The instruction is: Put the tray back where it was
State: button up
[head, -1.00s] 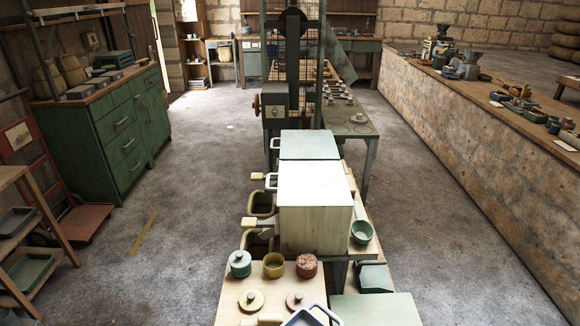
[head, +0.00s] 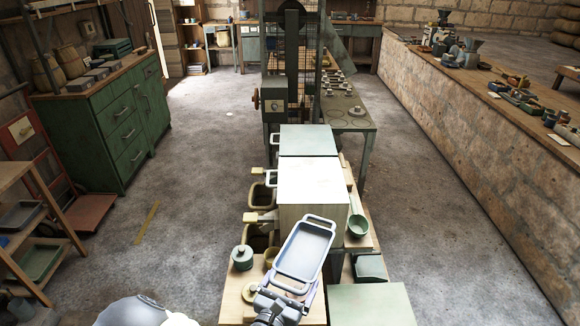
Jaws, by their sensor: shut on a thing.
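The tray (head: 304,250) is a blue-grey shallow rectangular pan with a light rim and a loop handle at each end. It shows in the head view at the lower middle, tilted, in front of the white box-shaped unit. My gripper (head: 283,290) is at the tray's near end and is shut on it by the near handle. The tray covers part of the near wooden bench top (head: 232,300); whether it touches anything beneath cannot be told.
A green bowl (head: 358,225) is to the right. A wooden rack with trays (head: 40,262) stands at far left. Floor on both sides is mostly clear.

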aim_at(313, 258)
jog(key=w+d+r+n+y+p, duration=0.1)
jog(key=w+d, duration=0.1)
jog(key=w+d+r+n+t+y+p, duration=0.1)
jog(key=w+p, duration=0.1)
jog(key=w+d+r+n+y+p, duration=0.1)
jog(key=w+d+y, duration=0.1)
jog(key=w, duration=0.1)
jog(key=shift+d+p, duration=0.3)
jog(key=shift+d, duration=0.05)
jog(key=w+d+f+n+y+p, duration=0.1)
jog(key=w+d+y+p, duration=0.1)
jog(key=d, duration=0.7)
jog(key=shift+w+f+n+t+y+p, duration=0.35)
jog(key=shift+y+p, duration=0.35)
jog(key=shift+p, duration=0.7)
jog(key=shift+d, duration=0.1)
jog(key=shift+f, duration=0.1)
